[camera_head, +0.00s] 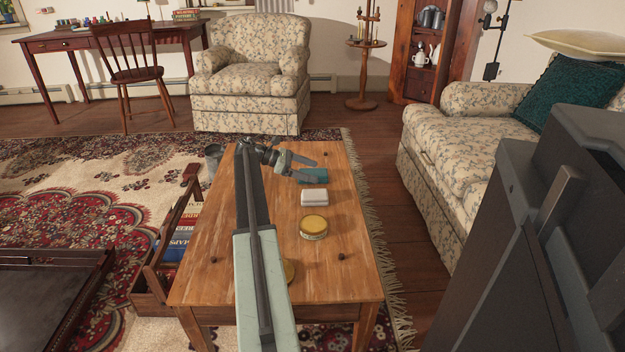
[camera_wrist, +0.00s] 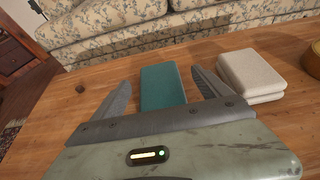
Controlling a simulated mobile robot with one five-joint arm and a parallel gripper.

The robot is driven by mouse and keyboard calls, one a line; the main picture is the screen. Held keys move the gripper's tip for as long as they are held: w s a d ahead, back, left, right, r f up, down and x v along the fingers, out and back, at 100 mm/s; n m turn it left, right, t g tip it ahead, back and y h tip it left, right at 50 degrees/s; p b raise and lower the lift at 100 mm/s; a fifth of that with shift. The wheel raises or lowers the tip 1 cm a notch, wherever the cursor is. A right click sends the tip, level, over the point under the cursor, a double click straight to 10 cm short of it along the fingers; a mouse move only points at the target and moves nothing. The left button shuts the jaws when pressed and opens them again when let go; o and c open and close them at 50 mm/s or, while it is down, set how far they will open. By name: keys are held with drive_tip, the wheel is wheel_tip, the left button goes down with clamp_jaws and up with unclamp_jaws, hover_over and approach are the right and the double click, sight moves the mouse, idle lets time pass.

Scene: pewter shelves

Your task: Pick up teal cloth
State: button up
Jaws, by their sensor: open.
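The teal cloth (camera_head: 314,175) lies folded on the wooden table, toward its far end in the head view. In the wrist view the teal cloth (camera_wrist: 162,86) shows as a flat folded rectangle between and beyond my two fingers. My gripper (camera_head: 303,167) is open and empty, with its fingers beside and over the cloth's left part in the head view. In the wrist view my gripper (camera_wrist: 160,85) has a finger on each side of the cloth. The cloth's near edge is hidden behind the gripper body. I cannot tell whether the fingers touch it.
A folded white cloth (camera_head: 314,197) lies close by the teal one on the wooden table (camera_head: 335,270). A round yellow tin (camera_head: 313,227) stands nearer. A grey metal cup (camera_head: 213,157) is at the left. A floral sofa (camera_head: 440,165) stands right of the table.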

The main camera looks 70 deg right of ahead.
sight(317, 172)
drive_tip(key=x, duration=0.3)
drive_tip(key=shift+s+d+f+b, duration=0.1)
drive_tip(key=shift+s+b, duration=0.05)
drive_tip(key=shift+b, duration=0.2)
drive_tip(key=c, duration=1.4)
drive_tip(key=shift+c, duration=0.2)
